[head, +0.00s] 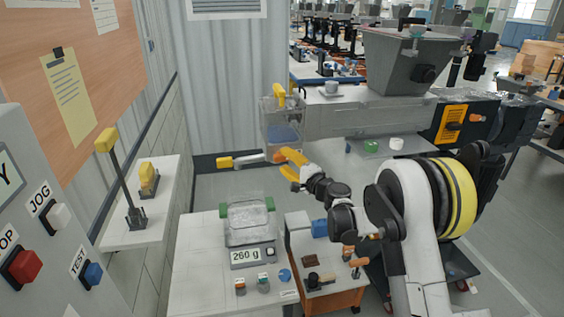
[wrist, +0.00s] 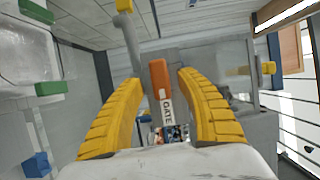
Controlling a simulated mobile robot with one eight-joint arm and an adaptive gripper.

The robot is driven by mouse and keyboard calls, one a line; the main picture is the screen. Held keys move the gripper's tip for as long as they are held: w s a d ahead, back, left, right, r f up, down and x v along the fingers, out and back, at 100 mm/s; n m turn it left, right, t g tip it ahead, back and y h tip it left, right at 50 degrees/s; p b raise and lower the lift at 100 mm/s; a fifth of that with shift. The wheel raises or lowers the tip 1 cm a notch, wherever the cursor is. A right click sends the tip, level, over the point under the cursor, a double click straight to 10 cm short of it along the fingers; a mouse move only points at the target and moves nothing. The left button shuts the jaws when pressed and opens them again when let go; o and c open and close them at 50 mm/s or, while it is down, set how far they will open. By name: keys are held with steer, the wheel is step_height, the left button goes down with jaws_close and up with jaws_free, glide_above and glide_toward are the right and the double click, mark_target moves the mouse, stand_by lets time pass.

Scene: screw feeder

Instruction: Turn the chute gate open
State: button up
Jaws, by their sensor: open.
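A grey lever with a yellow grip (head: 224,162) sticks out to the left near the chute end in the head view. A grey bar with a yellow end (wrist: 124,6) shows at the top of the wrist view. An orange bar (wrist: 160,76) with a white "GATE" label (wrist: 167,112) lies between my fingers in the wrist view. My gripper (head: 285,162) is beside the lever's right end in the head view. Its yellow fingers are spread on both sides of the orange bar, with gaps showing. Whether they touch it farther down is hidden.
A clear bin (head: 247,222) with green handles sits on a scale reading 260 g (head: 253,256), below the lever. The feeder's clear box (head: 282,130) stands behind my gripper. An upright yellow-tipped lever (head: 122,172) stands on the left shelf. A small cart (head: 325,283) is at lower centre.

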steer(key=shift+x, duration=1.1)
jaws_close()
